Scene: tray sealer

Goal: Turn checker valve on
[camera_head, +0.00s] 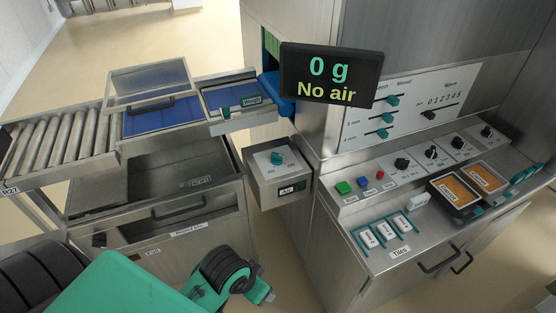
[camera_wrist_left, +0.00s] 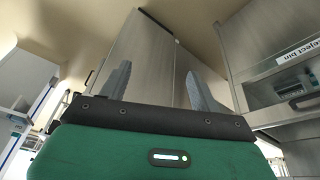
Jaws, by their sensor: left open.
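The valve is a teal knob (camera_head: 278,158) on the sloped top of a small grey box (camera_head: 262,190). The box has "On" and "Off" markings beside the knob and an "Air" label on its front. The knob seems to point up, but its exact setting is too small to tell. A display (camera_head: 331,76) above it reads "0 g" and "No air". In the left wrist view my left gripper (camera_wrist_left: 160,85) is open, with nothing between its fingers. In the head view my left arm is low at the left, below and apart from the valve box. My right gripper is out of view.
A roller conveyor (camera_head: 60,143) and a reject bin drawer (camera_head: 190,222) stand left of the valve box; the bin's label also shows in the left wrist view (camera_wrist_left: 298,53). The control console (camera_head: 350,209) with knobs, buttons and tiles is at right. Floor shows between them.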

